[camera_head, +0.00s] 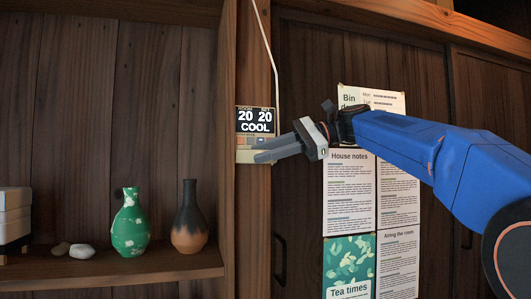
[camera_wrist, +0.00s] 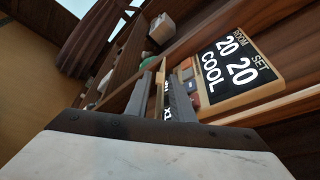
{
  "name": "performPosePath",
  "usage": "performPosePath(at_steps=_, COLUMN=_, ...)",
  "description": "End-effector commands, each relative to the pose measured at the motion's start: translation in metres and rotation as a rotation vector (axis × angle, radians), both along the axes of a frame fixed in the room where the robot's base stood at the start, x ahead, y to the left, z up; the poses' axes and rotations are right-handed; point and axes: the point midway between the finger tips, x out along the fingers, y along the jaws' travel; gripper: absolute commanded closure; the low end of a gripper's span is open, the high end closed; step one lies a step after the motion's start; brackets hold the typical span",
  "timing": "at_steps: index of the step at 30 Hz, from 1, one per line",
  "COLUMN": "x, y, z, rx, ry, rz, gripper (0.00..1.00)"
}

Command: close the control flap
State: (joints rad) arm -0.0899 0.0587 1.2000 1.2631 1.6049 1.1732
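The wall control (camera_head: 256,121) is on a wooden post, its dark display reading room 20, set 20, COOL. It also shows tilted in the wrist view (camera_wrist: 232,62). Small buttons (camera_wrist: 187,74) below the display are uncovered. The pale control flap (camera_head: 243,157) stands out at the control's lower edge, open. Its edge (camera_wrist: 159,88) appears between my fingers in the wrist view. My gripper (camera_head: 262,151) is in front of the control's lower part, fingers pointing left. The fingers (camera_wrist: 162,98) are apart. I cannot tell whether they touch the flap; they partly hide it.
A white cord (camera_head: 270,48) runs down to the control. Left of the post, a shelf (camera_head: 130,270) holds a green vase (camera_head: 130,226), a dark and orange vase (camera_head: 189,222), stones and white boxes (camera_head: 14,216). Paper notices (camera_head: 349,200) hang on the right behind my arm.

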Motion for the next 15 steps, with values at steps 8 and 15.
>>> performPosePath(at_steps=8, x=0.0, y=-0.001, z=0.0, rx=0.001, ry=-0.001, rz=0.0, gripper=0.78)
performPosePath(at_steps=15, x=0.001, y=-0.024, z=0.007, rx=0.0, ry=-0.001, rz=-0.003, gripper=0.78)
